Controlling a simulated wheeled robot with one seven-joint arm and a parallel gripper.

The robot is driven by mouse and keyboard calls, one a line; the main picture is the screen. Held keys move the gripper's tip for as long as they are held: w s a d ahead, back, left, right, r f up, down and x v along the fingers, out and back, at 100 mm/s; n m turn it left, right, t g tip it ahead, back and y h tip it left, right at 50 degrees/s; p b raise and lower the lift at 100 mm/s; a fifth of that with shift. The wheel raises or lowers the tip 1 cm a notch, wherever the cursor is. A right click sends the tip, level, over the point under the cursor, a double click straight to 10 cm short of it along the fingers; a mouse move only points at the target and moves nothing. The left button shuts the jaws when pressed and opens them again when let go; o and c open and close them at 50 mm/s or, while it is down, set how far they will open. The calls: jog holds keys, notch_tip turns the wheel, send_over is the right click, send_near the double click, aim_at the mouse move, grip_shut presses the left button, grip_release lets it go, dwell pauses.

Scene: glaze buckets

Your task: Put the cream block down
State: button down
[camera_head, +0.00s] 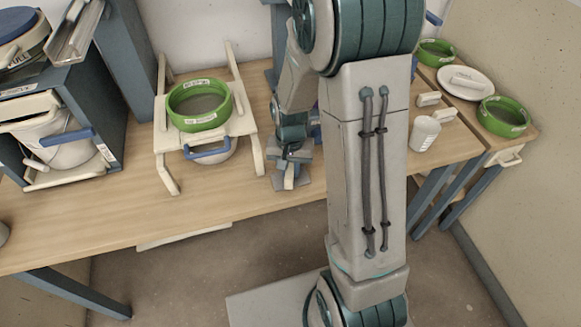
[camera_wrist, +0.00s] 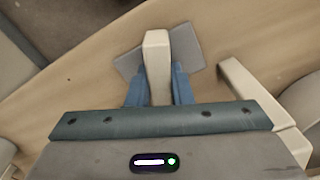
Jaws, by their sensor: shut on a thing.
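My gripper (camera_head: 287,170) points down over the wooden table, left of my arm's large link in the head view. In the wrist view my gripper (camera_wrist: 158,88) has its two blue fingers shut on the sides of the cream block (camera_wrist: 156,50). The block is long and narrow and sticks out beyond the fingertips. A small cream part of the block (camera_head: 289,183) shows in the head view. A grey square pad (camera_wrist: 190,48) lies beneath the block. I cannot tell whether the block touches it.
A cream stand (camera_head: 163,140) bearing a green ring (camera_head: 184,122) stands close on the left. A white cup (camera_head: 425,134) stands to the right, with a white plate (camera_head: 452,82) and more green rings (camera_head: 491,122) beyond. The table (camera_head: 120,222) is bare in front.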

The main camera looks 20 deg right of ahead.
aim_at(290, 167)
jog(key=c, duration=1.3)
grip_release()
jog(key=shift+f, duration=0.1)
notch_tip(290, 167, up, 12)
jog(key=f, duration=0.1)
jog(key=s+r+n+t, duration=0.2)
jog(key=s+r+n, duration=0.2)
jog(key=s+r, duration=0.4)
jog(key=s+p, duration=0.1)
jog(key=s, duration=0.4)
jog(key=shift+s+r+t, duration=0.15)
jog(key=shift+s+t, duration=0.2)
jog(key=shift+t, duration=0.05)
